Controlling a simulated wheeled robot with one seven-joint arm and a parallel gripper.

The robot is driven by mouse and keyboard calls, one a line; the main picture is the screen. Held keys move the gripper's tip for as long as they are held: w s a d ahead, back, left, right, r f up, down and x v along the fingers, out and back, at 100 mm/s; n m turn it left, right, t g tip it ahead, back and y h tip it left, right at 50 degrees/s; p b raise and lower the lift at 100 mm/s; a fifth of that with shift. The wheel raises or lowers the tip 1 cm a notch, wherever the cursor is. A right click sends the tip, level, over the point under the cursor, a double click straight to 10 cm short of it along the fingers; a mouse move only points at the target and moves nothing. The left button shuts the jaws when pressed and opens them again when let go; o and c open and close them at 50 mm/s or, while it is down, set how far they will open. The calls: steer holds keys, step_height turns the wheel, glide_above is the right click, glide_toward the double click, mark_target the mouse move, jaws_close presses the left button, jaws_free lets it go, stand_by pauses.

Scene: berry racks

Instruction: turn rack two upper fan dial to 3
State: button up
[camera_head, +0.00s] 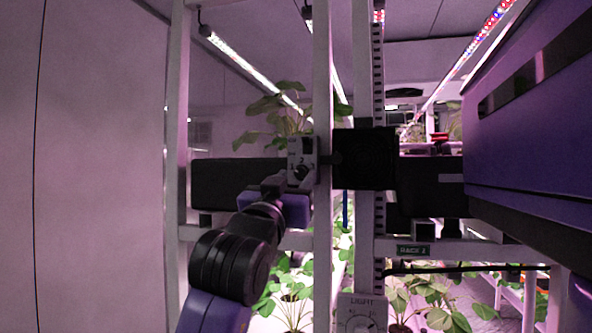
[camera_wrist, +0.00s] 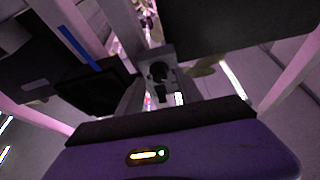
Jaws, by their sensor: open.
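A small pale dial box (camera_head: 302,152) with a dark knob and printed numbers is fixed to the white upright post, level with a black horizontal housing. In the wrist view the dial (camera_wrist: 158,72) shows as a dark round knob on a pale plate, just beyond my gripper. Its pointer setting is too small to read. My gripper (camera_head: 287,182) is open, in front of the dial's lower part and very close to it. I cannot tell whether the fingers touch the knob. The fingertips are hard to make out in both views.
A second dial marked LIGHT (camera_head: 362,312) sits lower on the rack. A rack label (camera_head: 413,250) is on the crossbar. Black housings (camera_head: 238,183) and white posts (camera_head: 322,90) closely surround the dial. Leafy plants (camera_head: 290,290) stand below. A plain wall (camera_head: 85,170) fills the left.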

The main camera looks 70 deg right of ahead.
steer(key=shift+d+r, duration=0.25)
steer(key=shift+d, duration=0.35)
jaws_close()
steer(key=shift+f+m+b, duration=0.15)
steer(key=shift+m+b, duration=0.15)
steer(key=shift+b, duration=0.05)
